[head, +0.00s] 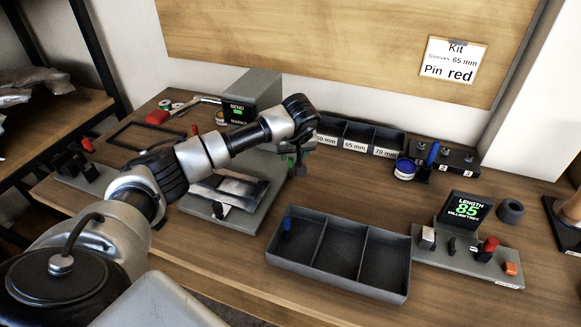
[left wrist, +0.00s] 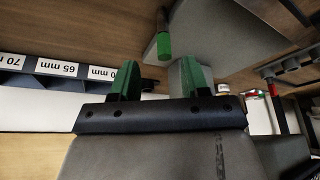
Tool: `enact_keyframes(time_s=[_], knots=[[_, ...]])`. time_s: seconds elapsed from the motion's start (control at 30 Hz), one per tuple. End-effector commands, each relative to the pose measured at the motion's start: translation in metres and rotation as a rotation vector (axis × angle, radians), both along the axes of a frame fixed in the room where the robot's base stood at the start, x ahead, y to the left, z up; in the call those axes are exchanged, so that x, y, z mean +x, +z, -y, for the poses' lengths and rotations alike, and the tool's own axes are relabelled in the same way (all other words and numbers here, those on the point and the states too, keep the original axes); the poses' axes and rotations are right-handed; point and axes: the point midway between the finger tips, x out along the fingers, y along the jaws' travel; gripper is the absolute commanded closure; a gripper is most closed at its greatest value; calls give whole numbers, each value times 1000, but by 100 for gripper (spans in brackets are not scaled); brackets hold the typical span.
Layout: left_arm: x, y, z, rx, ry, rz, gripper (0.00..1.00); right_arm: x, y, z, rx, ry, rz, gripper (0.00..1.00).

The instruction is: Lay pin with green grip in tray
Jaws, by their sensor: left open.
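A pin with a green grip (left wrist: 164,44) shows in the left wrist view, at the edge of a grey plate. In the head view I cannot make it out; my arm hides that spot. My left gripper (head: 297,165) hangs over the back of the table, beside the grey bending device (head: 245,205). Its green-tipped fingers (left wrist: 157,80) are apart with nothing between them, and the green grip is beyond them. The dark tray (head: 382,291) has three compartments. A blue-gripped pin (head: 287,224) is in its left compartment; the other two look empty. My right gripper is out of view.
A bin (head: 372,138) with length labels stands behind. A rack (head: 456,158) with a blue pin and a blue-lidded tub (head: 405,169) are right of it. A length gauge (head: 463,208) reading 85, with a red-gripped part, is right of the tray.

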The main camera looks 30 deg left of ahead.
Motion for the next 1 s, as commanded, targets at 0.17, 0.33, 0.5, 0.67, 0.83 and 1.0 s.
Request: enact_keyframes(time_s=[0.17, 0.33, 0.5, 0.67, 0.83, 1.0], knots=[[1, -17, -6, -1, 3, -4, 54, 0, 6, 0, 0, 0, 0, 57], [6, -41, -14, -2, 3, -2, 54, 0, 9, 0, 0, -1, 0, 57], [10, -51, -16, -1, 1, 1, 54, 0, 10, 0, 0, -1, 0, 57], [10, -51, -17, -1, 1, 1, 54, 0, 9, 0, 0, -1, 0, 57], [10, -51, -17, -1, 1, 1, 76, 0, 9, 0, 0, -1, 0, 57], [10, -51, -17, -1, 1, 1, 100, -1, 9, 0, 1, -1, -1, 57]])
